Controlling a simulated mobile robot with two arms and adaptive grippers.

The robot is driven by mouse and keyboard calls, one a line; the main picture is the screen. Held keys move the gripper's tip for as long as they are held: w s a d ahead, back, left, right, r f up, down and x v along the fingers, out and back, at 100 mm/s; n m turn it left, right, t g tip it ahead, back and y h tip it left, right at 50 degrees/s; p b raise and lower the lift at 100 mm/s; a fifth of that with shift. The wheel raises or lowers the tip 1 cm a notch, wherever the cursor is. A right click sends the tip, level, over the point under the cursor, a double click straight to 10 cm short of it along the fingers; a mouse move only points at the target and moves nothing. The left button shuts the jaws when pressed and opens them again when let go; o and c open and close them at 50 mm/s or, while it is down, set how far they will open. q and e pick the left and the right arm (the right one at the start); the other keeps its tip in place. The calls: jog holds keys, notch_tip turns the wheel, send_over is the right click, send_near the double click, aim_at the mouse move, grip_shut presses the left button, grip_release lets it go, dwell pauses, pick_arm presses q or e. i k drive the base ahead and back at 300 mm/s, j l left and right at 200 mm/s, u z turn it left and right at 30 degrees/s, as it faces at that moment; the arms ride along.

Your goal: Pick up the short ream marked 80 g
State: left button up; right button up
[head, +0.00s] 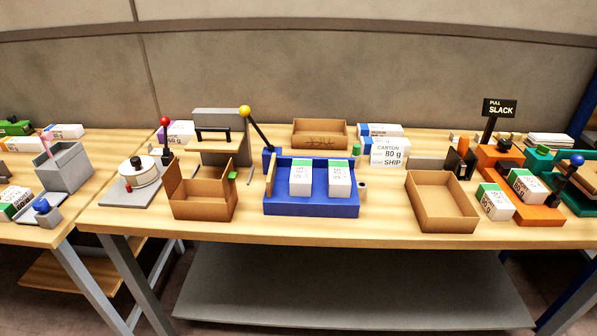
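Two white reams with green bands, a left one (300,180) and a right one (340,181), lie side by side in the blue tray fixture (312,209) at the middle of the bench. Two similar green-banded reams are at the right: one (495,204) on the bench beside the orange fixture (541,216), one (527,186) on it. Another green-banded ream (15,203) lies at the far left. The print on the reams is too small to read, so I cannot tell which is marked 80 g. Neither of my grippers is in view.
A white card (390,153) reads "CARTON 80 g SHIP". Open cardboard boxes stand left (203,206) and right (442,218) of the blue fixture; another (320,134) is behind. A yellow-knobbed lever (245,112) rises left of it. Bare bench (380,215) shows to its right.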

aim_at(338, 174)
jog(key=i+l+z, duration=0.15)
jog(key=l+z, duration=0.2)
jog(key=i+l+z, duration=0.15)
jog(key=z, duration=0.15)
jog(key=i+l+z, duration=0.15)
jog(key=z, duration=0.2)
jog(key=l, duration=0.1)
